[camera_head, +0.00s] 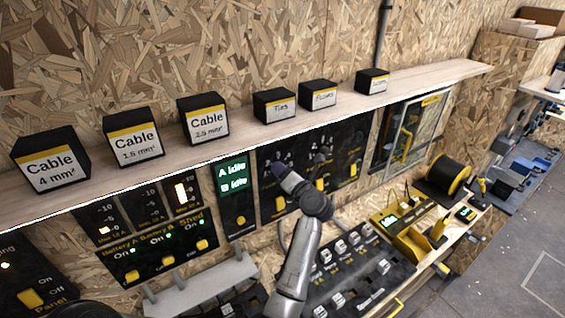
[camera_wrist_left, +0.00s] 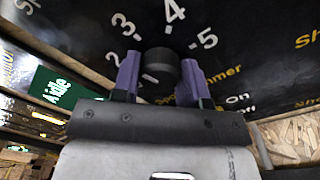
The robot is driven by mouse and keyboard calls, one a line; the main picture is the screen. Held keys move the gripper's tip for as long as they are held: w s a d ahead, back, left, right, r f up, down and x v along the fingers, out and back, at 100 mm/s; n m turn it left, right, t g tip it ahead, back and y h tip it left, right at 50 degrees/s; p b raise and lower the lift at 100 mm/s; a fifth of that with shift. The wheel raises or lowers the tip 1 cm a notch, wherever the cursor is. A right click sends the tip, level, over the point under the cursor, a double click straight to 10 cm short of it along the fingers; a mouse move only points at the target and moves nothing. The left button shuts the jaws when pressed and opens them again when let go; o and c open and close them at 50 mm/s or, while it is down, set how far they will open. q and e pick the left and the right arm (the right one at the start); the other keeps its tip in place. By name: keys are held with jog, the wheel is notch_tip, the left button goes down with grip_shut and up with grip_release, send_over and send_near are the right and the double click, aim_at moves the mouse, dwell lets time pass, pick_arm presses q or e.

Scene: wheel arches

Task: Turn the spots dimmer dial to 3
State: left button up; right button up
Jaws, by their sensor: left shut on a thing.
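The black spots dimmer dial (camera_wrist_left: 162,72) sits on a black panel in the left wrist view. White numbers from 1 to 5 curve around it, with the 3 (camera_wrist_left: 123,24) at its upper left and the 4 above. My left gripper (camera_wrist_left: 160,80) is shut on the dial, one purple finger on each side. My right gripper is not in view.
A wooden shelf (camera_head: 240,142) with several labelled boxes runs above the panels. A green display (camera_head: 231,178) reading "A Idle, B Idle" is left of my gripper. Below are a black bench unit with several switches (camera_head: 355,238) and a cable reel (camera_head: 447,174) to the right.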

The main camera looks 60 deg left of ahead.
pick_arm(q)
jog(key=shift+r+m+p, duration=0.1)
jog(key=shift+m+p, duration=0.8)
jog(key=shift+p, duration=0.2)
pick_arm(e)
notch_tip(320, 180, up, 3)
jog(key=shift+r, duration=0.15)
pick_arm(q)
jog(key=shift+m, duration=0.3)
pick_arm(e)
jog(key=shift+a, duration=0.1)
pick_arm(q)
jog(key=o, duration=0.9)
jog(key=d, duration=0.4)
jog(key=d+b, duration=0.1)
jog(key=d, duration=0.7)
jog(key=shift+w+f, duration=0.2)
jog(key=shift+w, duration=0.05)
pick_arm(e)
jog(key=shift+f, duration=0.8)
